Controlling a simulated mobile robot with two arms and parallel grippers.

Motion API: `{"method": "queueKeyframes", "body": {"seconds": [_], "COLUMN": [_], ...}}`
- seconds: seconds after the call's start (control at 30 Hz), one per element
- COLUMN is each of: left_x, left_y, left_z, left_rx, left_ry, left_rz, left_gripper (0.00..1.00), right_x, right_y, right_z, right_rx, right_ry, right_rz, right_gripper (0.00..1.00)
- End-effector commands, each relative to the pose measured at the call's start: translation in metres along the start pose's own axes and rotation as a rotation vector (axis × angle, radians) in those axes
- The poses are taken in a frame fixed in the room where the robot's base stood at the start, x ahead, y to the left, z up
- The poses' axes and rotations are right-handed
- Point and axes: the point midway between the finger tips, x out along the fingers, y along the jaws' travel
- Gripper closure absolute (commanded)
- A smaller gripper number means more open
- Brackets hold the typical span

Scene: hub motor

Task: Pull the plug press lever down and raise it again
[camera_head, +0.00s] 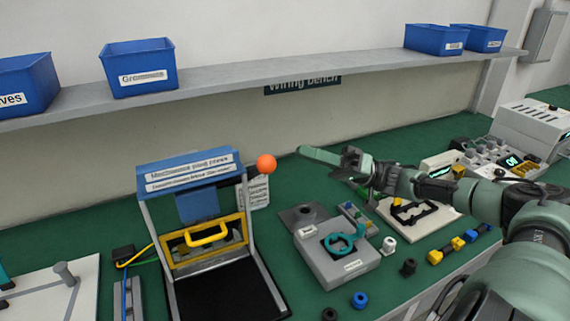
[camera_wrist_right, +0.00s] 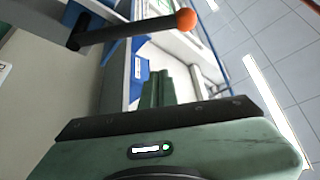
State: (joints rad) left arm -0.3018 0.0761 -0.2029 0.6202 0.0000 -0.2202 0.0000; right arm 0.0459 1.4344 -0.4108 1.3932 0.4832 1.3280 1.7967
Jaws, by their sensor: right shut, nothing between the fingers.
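The plug press (camera_head: 190,173) stands left of centre in the head view, with a blue labelled top, grey posts and a yellow frame with a handle. The orange ball (camera_head: 266,165) of its lever is at the right of the top, raised. In the right wrist view the lever is a dark bar (camera_wrist_right: 120,35) ending in the orange ball (camera_wrist_right: 186,19). My right gripper (camera_head: 303,150) reaches in from the right, its fingers shut and empty, pointing left. Its tips are right of the ball and appear apart from it. The green fingers (camera_wrist_right: 158,86) also show in the wrist view. My left gripper is not in view.
A grey box with a teal part (camera_head: 335,262) and several small parts stand right of the press. A white board (camera_head: 50,295) lies front left. A shelf (camera_head: 250,76) with blue bins (camera_head: 139,67) runs above the green bench. The press's dark base (camera_head: 230,292) is clear.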

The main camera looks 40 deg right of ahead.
Motion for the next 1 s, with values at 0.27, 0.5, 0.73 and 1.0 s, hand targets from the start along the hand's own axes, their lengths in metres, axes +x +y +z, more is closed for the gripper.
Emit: {"method": "queueKeyframes", "body": {"seconds": [0.27,0.5,0.73,1.0], "left_x": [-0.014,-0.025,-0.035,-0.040], "left_y": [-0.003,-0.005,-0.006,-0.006], "left_z": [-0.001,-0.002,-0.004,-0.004], "left_rx": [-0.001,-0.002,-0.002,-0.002], "left_ry": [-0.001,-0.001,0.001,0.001], "left_rz": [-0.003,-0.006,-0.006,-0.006], "left_gripper": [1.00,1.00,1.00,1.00], "right_x": [0.051,0.091,0.088,0.082], "right_y": [-0.004,-0.004,-0.002,-0.001], "right_z": [-0.003,-0.003,0.021,0.037], "right_rx": [-0.002,0.000,0.005,0.001], "right_ry": [0.002,0.002,-0.002,-0.001], "right_rz": [-0.008,-0.006,0.002,0.001], "right_gripper": [1.00,1.00,1.00,1.00]}}
